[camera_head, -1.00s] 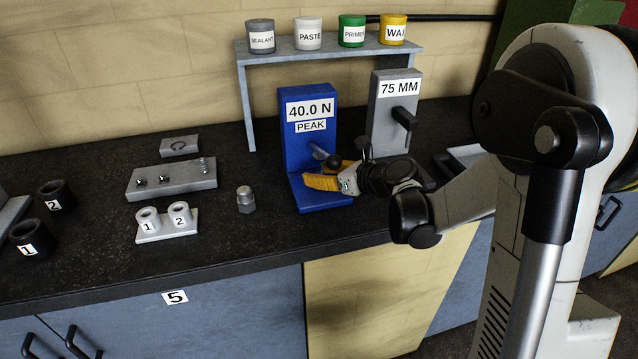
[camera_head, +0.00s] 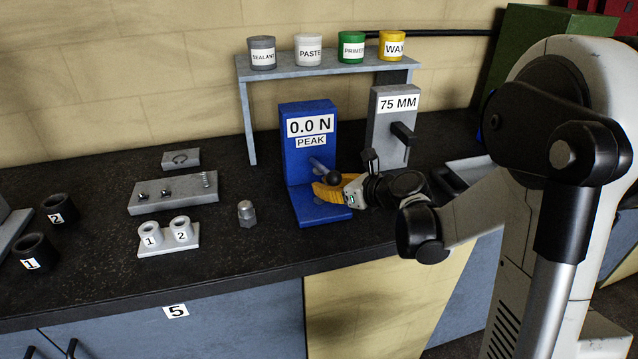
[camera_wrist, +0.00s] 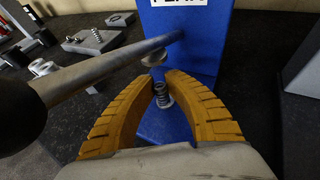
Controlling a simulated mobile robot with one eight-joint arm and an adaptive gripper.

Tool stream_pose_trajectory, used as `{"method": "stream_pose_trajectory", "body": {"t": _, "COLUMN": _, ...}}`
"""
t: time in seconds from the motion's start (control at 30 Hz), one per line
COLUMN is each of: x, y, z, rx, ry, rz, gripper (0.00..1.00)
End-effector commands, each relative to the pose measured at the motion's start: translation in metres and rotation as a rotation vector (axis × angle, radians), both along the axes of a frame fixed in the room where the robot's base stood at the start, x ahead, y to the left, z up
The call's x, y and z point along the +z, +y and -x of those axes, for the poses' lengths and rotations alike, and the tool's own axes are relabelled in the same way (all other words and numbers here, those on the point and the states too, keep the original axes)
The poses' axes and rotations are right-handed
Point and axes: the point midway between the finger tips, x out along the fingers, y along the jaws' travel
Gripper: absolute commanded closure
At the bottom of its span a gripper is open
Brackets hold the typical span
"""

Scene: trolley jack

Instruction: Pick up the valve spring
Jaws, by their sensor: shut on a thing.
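The valve spring (camera_wrist: 162,95) is a small metal coil in the wrist view, upright between the tips of my gripper's yellow fingers (camera_wrist: 164,86). My gripper is shut on it, low over the foot of the blue tester (camera_wrist: 190,30). A round metal pad (camera_wrist: 154,58) under the tester's lever (camera_wrist: 110,77) is just beyond the spring. In the head view my gripper (camera_head: 328,192) is at the front of the blue tester (camera_head: 308,155), whose display reads 0.0 N PEAK. The fingers and lever hide the held spring there.
The lever's dark ball knob (camera_head: 333,177) is close above my fingers. A grey 75 MM gauge (camera_head: 392,135) stands behind right. Another spring (camera_head: 205,180) stands on a grey block (camera_head: 160,202) at left, near two numbered white cups (camera_head: 166,236) and a hex-based metal part (camera_head: 246,213).

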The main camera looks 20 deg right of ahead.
Motion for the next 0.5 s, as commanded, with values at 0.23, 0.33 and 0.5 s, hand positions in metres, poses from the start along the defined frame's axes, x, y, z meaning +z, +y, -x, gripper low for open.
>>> {"method": "stream_pose_trajectory", "body": {"t": 0.23, "x": 0.003, "y": -0.035, "z": 0.057, "rx": -0.006, "ry": 0.0, "rz": 0.0, "gripper": 1.0}}
{"method": "stream_pose_trajectory", "body": {"t": 0.33, "x": 0.003, "y": -0.049, "z": 0.08, "rx": -0.007, "ry": -0.001, "rz": -0.001, "gripper": 1.0}}
{"method": "stream_pose_trajectory", "body": {"t": 0.5, "x": 0.001, "y": -0.069, "z": 0.115, "rx": -0.007, "ry": 0.0, "rz": 0.0, "gripper": 1.0}}
